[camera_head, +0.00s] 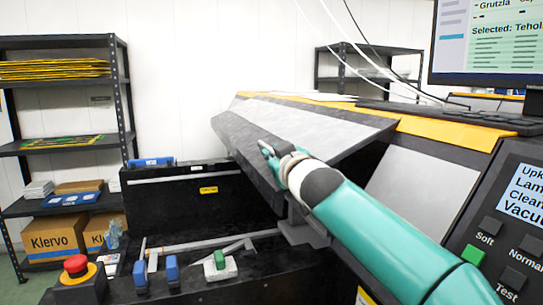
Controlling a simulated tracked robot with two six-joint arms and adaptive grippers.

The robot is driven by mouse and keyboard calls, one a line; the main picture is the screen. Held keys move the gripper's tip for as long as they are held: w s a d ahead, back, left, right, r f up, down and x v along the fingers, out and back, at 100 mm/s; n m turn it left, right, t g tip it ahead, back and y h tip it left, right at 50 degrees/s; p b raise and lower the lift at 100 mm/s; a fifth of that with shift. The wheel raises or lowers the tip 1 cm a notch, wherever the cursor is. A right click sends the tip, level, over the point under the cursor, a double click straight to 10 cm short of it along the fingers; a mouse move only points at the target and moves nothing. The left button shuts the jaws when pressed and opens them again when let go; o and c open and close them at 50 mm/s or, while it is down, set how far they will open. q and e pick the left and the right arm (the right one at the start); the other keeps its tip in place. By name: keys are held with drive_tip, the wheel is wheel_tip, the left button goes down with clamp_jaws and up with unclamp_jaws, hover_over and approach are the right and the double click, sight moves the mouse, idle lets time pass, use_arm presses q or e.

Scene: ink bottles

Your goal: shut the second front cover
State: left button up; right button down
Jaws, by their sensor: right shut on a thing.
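A front cover (325,130) of the large printer is a long grey panel with a dark edge. It is raised and tilted above the machine's open black front. My right gripper (268,152), on the teal arm coming in from the lower right, is at the cover's front edge and shut on it. The fingertips are small and partly hidden by the wrist, so the exact grip is hard to see. Another grey front panel (408,188) lies lower, to the right of my arm. My left gripper is not in view.
The open bay (190,190) holds blue (172,268) and green-topped (220,260) parts. A red emergency button (75,265) is at lower left, a control panel (505,225) at right. A monitor (490,45) is upper right. Shelves (65,145) stand behind at left.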

drive_tip(key=shift+f, duration=0.2)
drive_tip(key=c, duration=1.2)
unclamp_jaws()
drive_tip(key=shift+s, duration=0.1)
drive_tip(key=shift+v, duration=5.95)
